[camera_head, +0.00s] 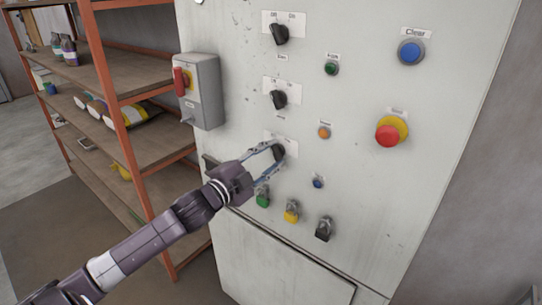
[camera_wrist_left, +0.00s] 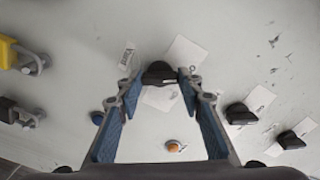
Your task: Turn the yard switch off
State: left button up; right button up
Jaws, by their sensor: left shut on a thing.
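A white control cabinet carries a column of three black rotary knobs on white plates: a top knob (camera_head: 280,34), a middle knob (camera_head: 279,99) and a lowest knob (camera_head: 279,151). In the left wrist view the lowest knob (camera_wrist_left: 160,73) sits between the fingertips (camera_wrist_left: 160,80). The finger hides part of its plate. My right gripper is not in view.
Small green (camera_head: 331,68), orange (camera_head: 324,132) and blue (camera_head: 318,182) round controls are right of the knobs. A red emergency button (camera_head: 391,131) and a blue button (camera_head: 411,51) lie further right. A grey box (camera_head: 205,92) is on the left; shelves (camera_head: 140,75) stand beyond.

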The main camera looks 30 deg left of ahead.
pick_arm(q)
jog(key=o, duration=1.2)
jog(key=shift+c, duration=0.2)
jog(key=shift+s, duration=0.1)
jog(key=s+a, duration=0.1)
jog(key=s, duration=1)
jog(key=shift+s, duration=0.4)
jog(key=shift+f, duration=0.15)
